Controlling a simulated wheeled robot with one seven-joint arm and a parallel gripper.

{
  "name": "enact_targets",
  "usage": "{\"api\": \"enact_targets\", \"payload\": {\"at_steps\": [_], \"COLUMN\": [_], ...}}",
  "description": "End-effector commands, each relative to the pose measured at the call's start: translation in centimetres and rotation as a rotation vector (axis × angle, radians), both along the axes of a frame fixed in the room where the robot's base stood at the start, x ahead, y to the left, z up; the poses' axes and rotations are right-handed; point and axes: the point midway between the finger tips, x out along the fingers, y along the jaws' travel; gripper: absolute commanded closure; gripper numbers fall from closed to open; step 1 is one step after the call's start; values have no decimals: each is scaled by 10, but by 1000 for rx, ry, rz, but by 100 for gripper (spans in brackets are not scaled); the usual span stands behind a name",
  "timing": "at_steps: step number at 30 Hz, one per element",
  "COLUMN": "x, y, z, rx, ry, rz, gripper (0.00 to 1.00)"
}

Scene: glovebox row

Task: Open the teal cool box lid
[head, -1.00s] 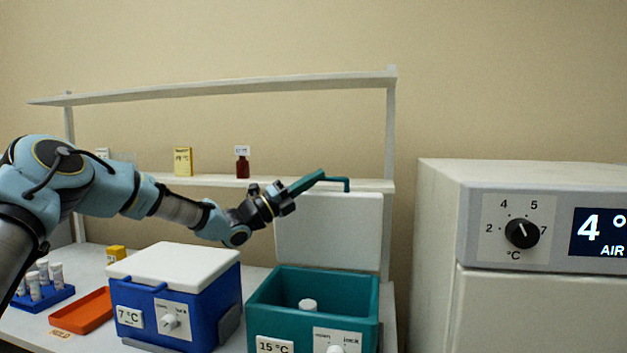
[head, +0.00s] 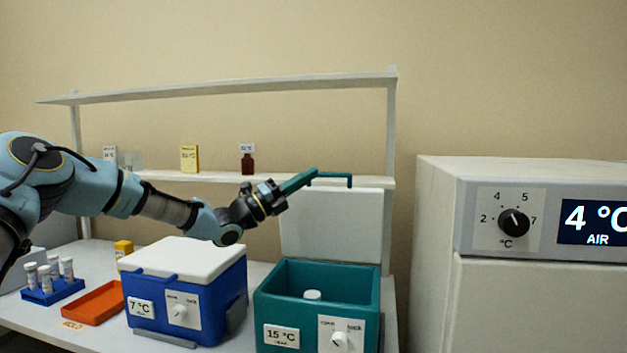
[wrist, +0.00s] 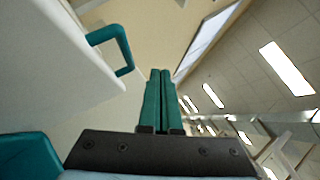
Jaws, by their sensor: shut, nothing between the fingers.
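The teal cool box (head: 275,310) stands open on the bench, with a 15 °C label and a knob panel on its front. Its white lid (head: 335,225) stands upright behind the box. The lid's teal handle (head: 350,181) is at the lid's top edge and shows in the wrist view (wrist: 125,50) at upper left. My gripper (head: 314,172) is shut and empty, its green fingers by the handle's left end in the head view. In the wrist view the closed fingers (wrist: 160,72) are to the right of the handle, apart from it. A white-capped item (head: 312,295) sits inside the box.
A blue cool box (head: 160,315) with its white lid closed stands left of the teal one. An orange tray (head: 95,302) and a blue vial rack (head: 52,292) are further left. A shelf with bottles runs behind. A white cabinet (head: 435,260) stands at right.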

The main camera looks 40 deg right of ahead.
Motion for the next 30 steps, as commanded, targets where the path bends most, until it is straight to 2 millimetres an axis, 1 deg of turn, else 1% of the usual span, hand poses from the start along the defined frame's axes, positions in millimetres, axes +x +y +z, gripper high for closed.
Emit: {"api": "enact_targets", "payload": {"at_steps": [12, 15, 19, 25, 26, 28, 29, 30], "x": [14, 16, 17, 16, 14, 6, 1, -7], "y": [61, 71, 77, 77, 77, 78, 79, 82], "z": [0, 2, 3, 3, 0, -12, -20, -36], "rx": [0, -1, -1, 3, 9, 42, 63, 99], "ry": [-2, -2, -2, -9, -21, -87, -132, -212], "rz": [3, 1, 0, -1, 0, 2, 3, 3], "gripper": [100, 100, 100, 100, 100, 100, 100, 100]}}
